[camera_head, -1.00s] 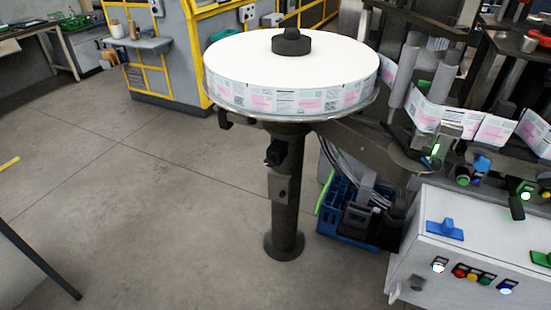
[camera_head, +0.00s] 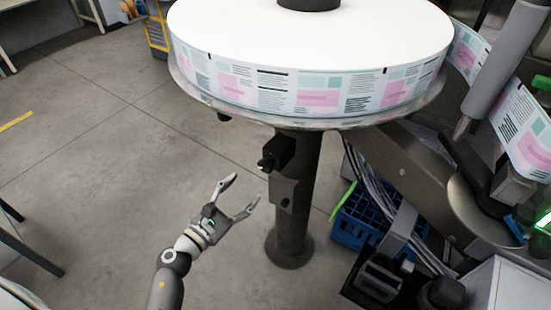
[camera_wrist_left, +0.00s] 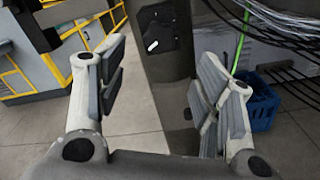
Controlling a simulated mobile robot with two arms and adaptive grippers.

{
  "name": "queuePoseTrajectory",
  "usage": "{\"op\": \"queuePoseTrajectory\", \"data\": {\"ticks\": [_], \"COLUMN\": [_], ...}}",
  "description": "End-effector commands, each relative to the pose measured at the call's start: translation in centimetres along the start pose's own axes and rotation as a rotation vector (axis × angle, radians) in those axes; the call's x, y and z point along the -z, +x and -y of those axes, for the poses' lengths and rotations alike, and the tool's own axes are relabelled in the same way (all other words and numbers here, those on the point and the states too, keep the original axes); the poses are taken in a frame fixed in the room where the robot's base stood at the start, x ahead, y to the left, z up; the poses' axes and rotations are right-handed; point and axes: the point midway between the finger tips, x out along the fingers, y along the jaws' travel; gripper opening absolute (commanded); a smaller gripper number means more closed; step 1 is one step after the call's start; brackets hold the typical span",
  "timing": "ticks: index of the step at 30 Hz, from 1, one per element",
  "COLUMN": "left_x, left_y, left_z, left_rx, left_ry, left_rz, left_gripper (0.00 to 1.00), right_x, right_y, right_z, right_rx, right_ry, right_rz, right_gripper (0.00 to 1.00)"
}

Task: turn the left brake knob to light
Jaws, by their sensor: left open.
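The left brake knob (camera_head: 267,163) is a small black knob on a black box, which is fixed to the dark post (camera_head: 290,230) under the label reel. In the left wrist view the knob (camera_wrist_left: 153,45) shows a short white mark, slightly tilted, on its dark face. My left gripper (camera_head: 243,192) is open and empty, to the left of and below the knob, apart from it. In the left wrist view the open fingers (camera_wrist_left: 163,65) stand on either side of the post, with the knob beyond them. My right gripper is not in view.
The large white reel (camera_head: 310,40) with printed labels overhangs the post. A blue crate (camera_head: 355,228) and dark cables (camera_head: 385,200) lie to the right. A grey machine arm (camera_head: 420,170) runs from the post.

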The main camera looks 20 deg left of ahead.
Motion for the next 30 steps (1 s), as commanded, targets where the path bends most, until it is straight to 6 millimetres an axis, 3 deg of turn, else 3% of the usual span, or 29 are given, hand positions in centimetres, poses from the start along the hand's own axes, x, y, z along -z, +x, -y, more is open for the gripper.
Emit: {"op": "queuePoseTrajectory", "data": {"ticks": [5,10,18,24,30], "left_x": [-0.3,-0.4,-0.2,-0.2,-0.1], "left_y": [1.6,4.5,8.8,10.5,10.8], "left_z": [-0.2,-0.2,-0.1,-0.1,0.0], "left_rx": [-0.001,-0.001,-0.001,0.000,0.000], "left_ry": [0.010,0.007,0.006,0.006,0.007], "left_rz": [0.003,0.004,0.002,0.001,0.001], "left_gripper": [0.60,0.60,0.60,0.60,0.60], "right_x": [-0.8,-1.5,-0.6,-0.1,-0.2], "right_y": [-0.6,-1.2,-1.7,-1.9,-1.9], "right_z": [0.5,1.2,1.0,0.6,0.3], "right_rx": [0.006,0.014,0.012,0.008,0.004], "right_ry": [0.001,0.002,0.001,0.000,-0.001], "right_rz": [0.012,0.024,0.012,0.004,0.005], "right_gripper": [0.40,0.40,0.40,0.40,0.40]}}
